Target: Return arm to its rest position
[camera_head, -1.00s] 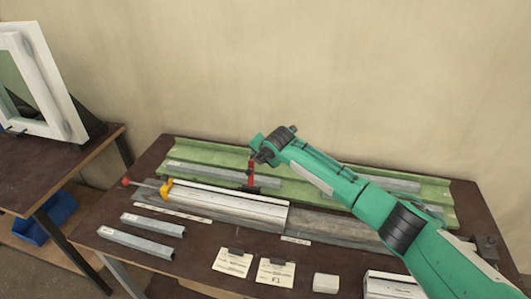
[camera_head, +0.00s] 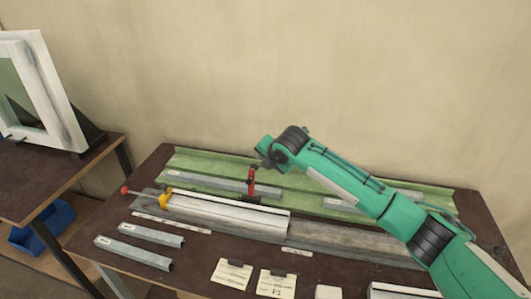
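My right arm reaches in from the right over the bench (camera_head: 185,285). Its gripper (camera_head: 266,164) is small and dark, and its fingers are too unclear to tell open from shut. It is just above and to the right of a red upright clamp handle (camera_head: 251,182), with a narrow gap seeming to show between them. A pale profile (camera_head: 228,212) lies on a grey wooden beam (camera_head: 345,240). A clamp with a yellow jaw (camera_head: 165,201) and a red knob (camera_head: 125,190) sits at the profile's left end. My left gripper is out of view.
A green tray (camera_head: 200,160) along the back holds grey metal profiles (camera_head: 205,183). Two short metal profiles (camera_head: 150,235) lie at front left. Two paper cards (camera_head: 277,284) and a white block (camera_head: 328,292) are at the front. A white window frame (camera_head: 62,95) stands on the left table.

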